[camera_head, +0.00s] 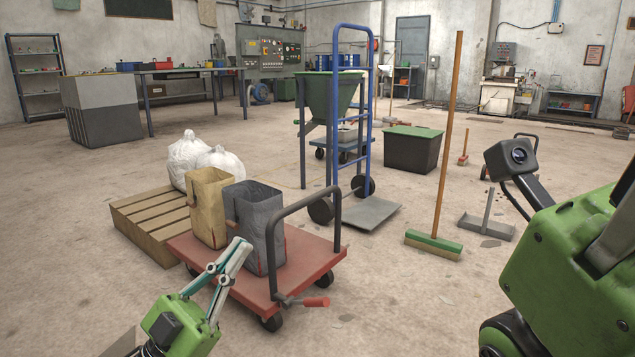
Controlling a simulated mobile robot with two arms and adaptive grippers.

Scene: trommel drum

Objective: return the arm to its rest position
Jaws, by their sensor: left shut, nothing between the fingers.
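My left gripper (239,247) comes in from the bottom left, with its green body low and its grey fingers pointing up and to the right. The fingers are shut with nothing between them. In the picture they overlap the front left of the red platform cart (308,255); I cannot tell whether they touch it. My right gripper is not in view. A green part of my own body fills the right side.
The cart carries a tan bin (208,205) and a grey bin (258,215). A wooden pallet (150,225) with white sacks (205,158) stands behind left. A blue hand truck (365,110), a green broom (433,243) and a dark crate (412,152) stand right of the cart. Floor between cart and broom is mostly clear.

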